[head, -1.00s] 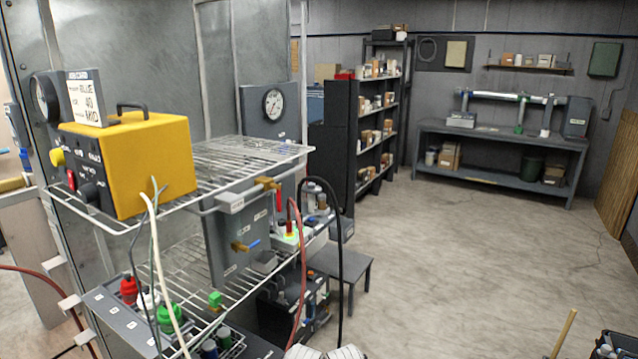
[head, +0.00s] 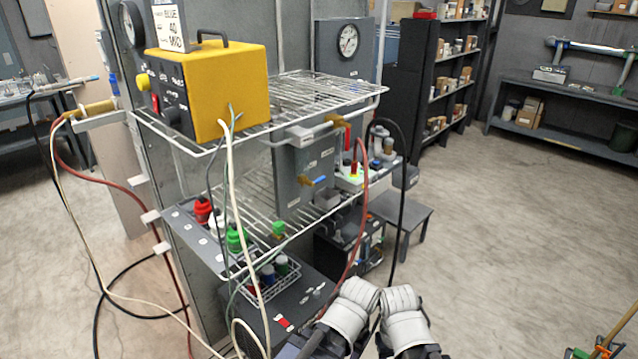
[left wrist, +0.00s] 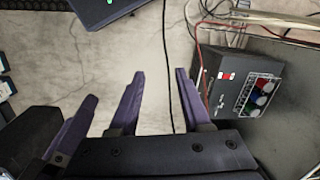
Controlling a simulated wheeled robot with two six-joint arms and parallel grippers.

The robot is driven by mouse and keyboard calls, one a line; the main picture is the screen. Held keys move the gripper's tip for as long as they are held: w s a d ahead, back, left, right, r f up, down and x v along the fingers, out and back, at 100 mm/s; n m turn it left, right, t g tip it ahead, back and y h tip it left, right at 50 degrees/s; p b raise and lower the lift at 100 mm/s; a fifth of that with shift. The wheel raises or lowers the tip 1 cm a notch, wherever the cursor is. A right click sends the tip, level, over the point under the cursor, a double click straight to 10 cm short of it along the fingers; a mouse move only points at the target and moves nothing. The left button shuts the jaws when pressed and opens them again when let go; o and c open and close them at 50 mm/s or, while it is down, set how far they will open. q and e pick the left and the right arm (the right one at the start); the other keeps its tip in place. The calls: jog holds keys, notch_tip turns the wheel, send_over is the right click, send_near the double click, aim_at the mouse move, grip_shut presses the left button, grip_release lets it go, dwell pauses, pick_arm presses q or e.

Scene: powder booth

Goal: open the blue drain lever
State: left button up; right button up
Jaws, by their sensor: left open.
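The blue drain lever (head: 320,180) is a small blue handle on a brass valve, on the front of a grey tank (head: 292,165) between the wire shelves. It points to the right. It does not show in the left wrist view. My left gripper (left wrist: 158,74) is open and empty in the left wrist view, with its two purple fingers apart above the floor. Neither gripper's fingers show in the head view, only white arm joints low in the middle. Another purple part (left wrist: 75,130) at the left of the wrist view may belong to my right gripper; its state cannot be seen.
A red lever (head: 347,138) sits above, near the upper wire shelf (head: 320,92). A red hose (head: 364,200) and black hose (head: 401,190) hang just right of the tank. A yellow box (head: 215,80) stands on the upper shelf. Open floor (head: 500,240) lies to the right.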

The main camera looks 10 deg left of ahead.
aim_at(318, 181)
pick_arm(q)
jog(key=w+r+n+t+h+p, duration=0.15)
jog(key=w+n, duration=0.25)
jog(key=w, duration=0.4)
jog(key=w+d+r+n+t+h, duration=0.1)
jog(key=w+r+n+t+h, duration=0.2)
jog(key=w, duration=0.4)
jog(key=w+r+n+t+h, duration=0.2)
jog(key=w+r+n, duration=0.15)
jog(key=w, duration=0.45)
jog(key=w+a+r+n+t, duration=0.3)
jog(key=w+a+r+n, duration=0.1)
jog(key=w+a+n, duration=0.1)
jog(key=w+a+r+n+t+y+p, duration=0.1)
jog(key=w+a+r+n+t, duration=0.2)
jog(key=a, duration=0.4)
jog(key=w+a+r+n+t+y, duration=0.1)
jog(key=w+a+r+n+t, duration=0.2)
jog(key=w+a+r+n, duration=0.2)
jog(key=shift+w+a+r+n, duration=0.1)
jog(key=shift+w+a+n, duration=0.65)
jog(key=shift+w+n, duration=0.4)
jog(key=shift+b+x, duration=0.65)
jog(key=shift+x, duration=3.2)
jog(key=shift+s, duration=0.1)
grip_shut()
